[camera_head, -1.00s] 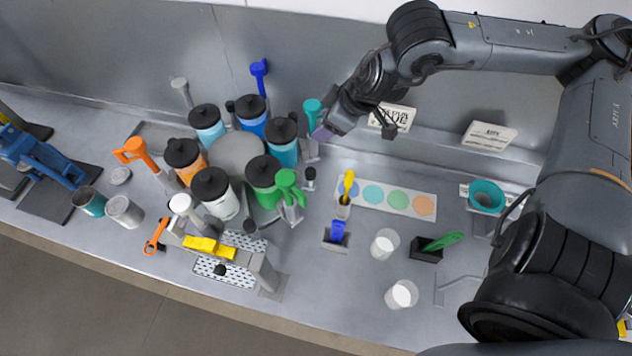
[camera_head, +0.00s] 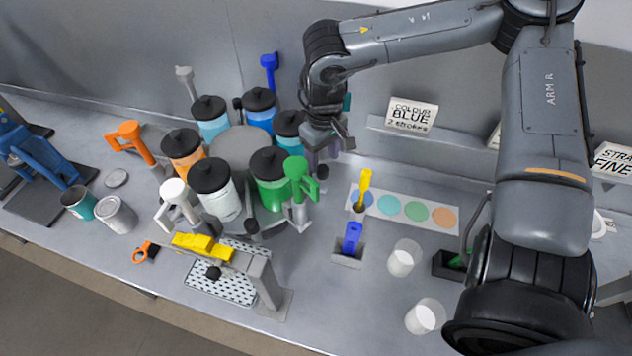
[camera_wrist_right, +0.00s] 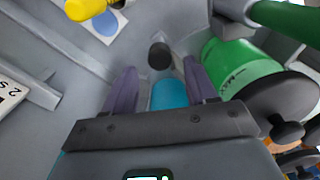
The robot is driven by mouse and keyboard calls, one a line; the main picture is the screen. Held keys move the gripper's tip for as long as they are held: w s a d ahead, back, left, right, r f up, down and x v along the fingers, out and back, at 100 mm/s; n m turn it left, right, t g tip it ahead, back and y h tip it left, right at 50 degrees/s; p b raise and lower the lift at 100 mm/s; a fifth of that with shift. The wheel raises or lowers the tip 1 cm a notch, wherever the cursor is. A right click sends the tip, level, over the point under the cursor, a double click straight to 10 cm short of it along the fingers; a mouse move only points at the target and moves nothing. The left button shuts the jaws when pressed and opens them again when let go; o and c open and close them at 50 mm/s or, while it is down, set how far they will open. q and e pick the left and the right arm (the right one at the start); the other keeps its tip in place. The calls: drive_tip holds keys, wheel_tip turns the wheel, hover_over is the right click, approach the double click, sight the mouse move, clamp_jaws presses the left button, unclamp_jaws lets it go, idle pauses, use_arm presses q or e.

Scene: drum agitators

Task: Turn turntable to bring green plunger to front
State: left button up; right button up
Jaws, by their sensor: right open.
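The grey turntable (camera_head: 240,148) carries a ring of black-lidded canisters. The green canister (camera_head: 272,190) is at its front right, with the green plunger handle (camera_head: 298,175) beside it. The green canister also shows in the right wrist view (camera_wrist_right: 238,66). A white canister (camera_head: 216,195) faces the front. My right gripper (camera_head: 328,150) is open and points down at the turntable's right side, beside the teal canister (camera_head: 289,130). In the right wrist view, a black knob (camera_wrist_right: 159,56) appears beyond and between its fingers (camera_wrist_right: 162,88); contact cannot be told. My left gripper is not in view.
A stand with a yellow lever (camera_head: 203,247) is at the front. Orange (camera_head: 130,135), white (camera_head: 173,192) and blue (camera_head: 270,65) handles stand around the turntable. Blue and yellow scoops and white cups (camera_head: 404,260) are to the right.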

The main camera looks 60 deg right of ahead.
sight(322, 179)
wheel_tip(322, 179, down, 9)
drive_tip(key=shift+f, duration=0.1)
idle(0.4)
drive_tip(key=shift+c, duration=0.5)
clamp_jaws()
